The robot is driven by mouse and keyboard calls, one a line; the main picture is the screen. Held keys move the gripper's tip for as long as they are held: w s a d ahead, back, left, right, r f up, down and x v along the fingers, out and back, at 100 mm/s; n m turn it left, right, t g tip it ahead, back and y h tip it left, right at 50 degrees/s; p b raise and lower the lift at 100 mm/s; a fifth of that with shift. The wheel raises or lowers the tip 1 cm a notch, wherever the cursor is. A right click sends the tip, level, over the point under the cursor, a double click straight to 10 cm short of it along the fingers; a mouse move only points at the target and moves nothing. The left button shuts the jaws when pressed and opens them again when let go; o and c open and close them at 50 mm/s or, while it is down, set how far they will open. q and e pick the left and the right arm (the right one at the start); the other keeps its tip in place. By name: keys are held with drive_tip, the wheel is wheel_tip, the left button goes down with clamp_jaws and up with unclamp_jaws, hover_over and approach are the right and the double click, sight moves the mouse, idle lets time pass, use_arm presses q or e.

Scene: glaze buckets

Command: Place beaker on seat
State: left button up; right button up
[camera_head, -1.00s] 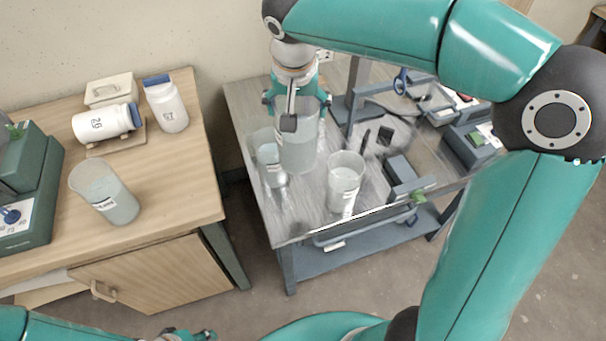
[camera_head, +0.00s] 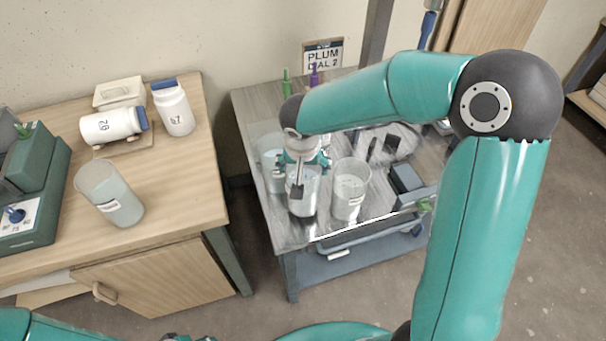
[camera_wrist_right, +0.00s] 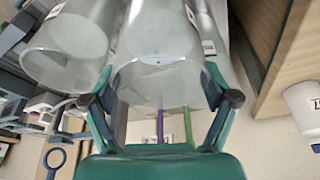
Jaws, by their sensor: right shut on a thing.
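My right gripper (camera_head: 301,168) is shut on a clear beaker (camera_head: 303,202) over the front left of the grey side table. The beaker is upright, and whether its base touches the table top cannot be told. In the right wrist view the gripper (camera_wrist_right: 162,100) has a finger on each side of the held beaker (camera_wrist_right: 158,60). A second beaker (camera_head: 350,190) stands close to its right, and a third (camera_head: 268,158) stands behind it to the left, partly covered. No distinct seat can be made out. Only a sliver of my left gripper (camera_head: 188,338) shows at the bottom edge.
Another beaker (camera_head: 112,197) stands on the wooden cabinet (camera_head: 180,195) at left, with white bottles (camera_head: 173,108) and a green device (camera_head: 35,195). A dark block device (camera_head: 408,185) is right of the beakers. A wall sign reads PLUM DIAL 2 (camera_head: 323,58).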

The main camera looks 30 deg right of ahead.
sight(304, 175)
drive_tip(key=shift+f, duration=1.55)
drive_tip(key=o, duration=1.6)
